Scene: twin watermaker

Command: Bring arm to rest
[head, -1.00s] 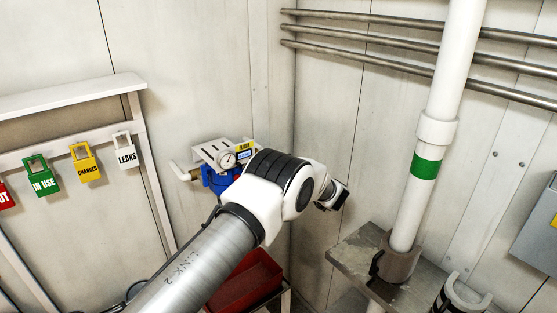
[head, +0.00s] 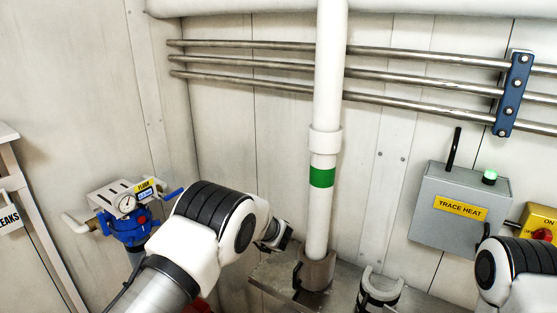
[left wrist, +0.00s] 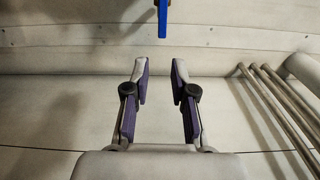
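My left arm (head: 215,230) comes in from the lower left of the head view. Its gripper (head: 276,236) is small and dark there, just left of the white pipe's foot in the picture. In the left wrist view the left gripper (left wrist: 161,75) has its two fingers apart with nothing between them. A blue bar (left wrist: 163,20) shows beyond the fingertips, apart from them. My right arm (head: 522,265) shows at the lower right edge of the head view; its gripper is out of the picture.
A blue filter unit with a gauge (head: 128,218) is on the left. A white pipe (head: 326,215) with a green band stands on a grey bracket (head: 270,275). A trace heat box (head: 462,208) and metal wall pipes (head: 250,64) are on the back wall.

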